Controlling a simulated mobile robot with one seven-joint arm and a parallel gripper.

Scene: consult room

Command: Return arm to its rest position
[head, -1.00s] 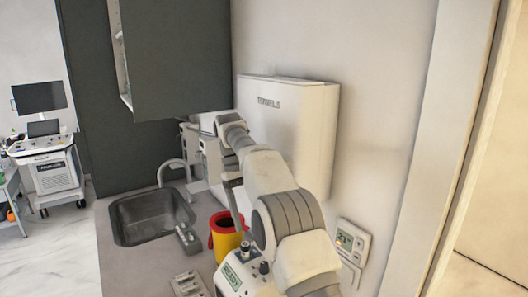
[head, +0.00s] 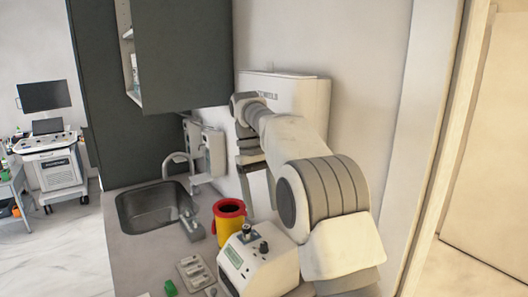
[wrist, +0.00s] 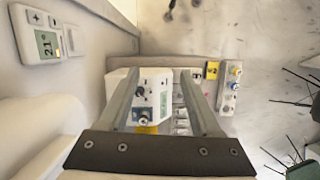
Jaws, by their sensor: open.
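My arm reaches along the wall over the right part of the counter in the head view. My gripper (head: 258,188) points down, with its two fingers apart and nothing between them. It hangs to the right of the yellow bin with a red rim (head: 229,222) and behind the white device (head: 238,275). In the wrist view the open fingers (wrist: 165,75) frame the white device (wrist: 152,100) beyond and below them. The yellow bin is mostly hidden there.
A wall dispenser (head: 305,95) is partly behind my arm. A dark overhead cabinet (head: 185,55) hangs left of it. The sink (head: 150,209) and a grey tray (head: 195,273) are on the counter (head: 150,262). A thermostat (wrist: 47,42) is on the wall. Open floor (head: 45,245) lies left.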

